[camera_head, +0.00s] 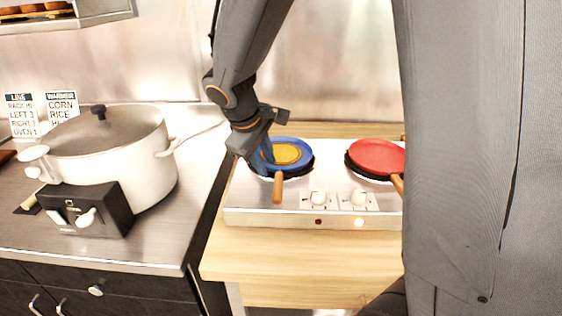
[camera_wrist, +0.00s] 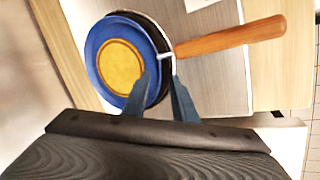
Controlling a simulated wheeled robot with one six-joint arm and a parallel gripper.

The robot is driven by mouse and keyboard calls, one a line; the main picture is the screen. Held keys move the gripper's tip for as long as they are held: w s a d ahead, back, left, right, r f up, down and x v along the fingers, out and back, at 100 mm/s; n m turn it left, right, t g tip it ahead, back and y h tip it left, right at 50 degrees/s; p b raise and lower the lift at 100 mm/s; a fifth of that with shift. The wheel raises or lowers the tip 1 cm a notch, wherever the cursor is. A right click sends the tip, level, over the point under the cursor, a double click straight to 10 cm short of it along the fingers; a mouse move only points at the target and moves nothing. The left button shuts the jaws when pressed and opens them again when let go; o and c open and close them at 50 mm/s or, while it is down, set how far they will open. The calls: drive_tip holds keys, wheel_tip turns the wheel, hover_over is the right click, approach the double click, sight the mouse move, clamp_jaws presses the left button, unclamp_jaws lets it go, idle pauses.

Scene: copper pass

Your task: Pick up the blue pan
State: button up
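The blue pan (camera_head: 304,147) sits on the left burner of the white two-burner stove, with its wooden handle (camera_head: 278,187) pointing toward the front. A round yellow-orange disc (camera_head: 284,154) shows in the middle of the pan. In the wrist view the blue pan (camera_wrist: 97,53) is at the upper left, and its handle (camera_wrist: 232,39) extends right. My gripper (camera_wrist: 158,68) has its two fingers apart, one over the pan's rim and one near the handle's base. In the head view my gripper is at the pan's left edge; contact is unclear.
A red pan (camera_head: 378,157) sits on the right burner. The stove (camera_head: 240,203) stands on a wooden counter (camera_head: 300,255) with clear room in front. A large white cooker (camera_head: 120,160) stands on the left counter. My own arm hides the right side.

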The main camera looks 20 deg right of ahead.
drive_tip(key=shift+d+f, duration=0.15)
drive_tip(key=shift+f, duration=0.15)
clamp_jaws()
drive_tip(key=shift+r, duration=0.1)
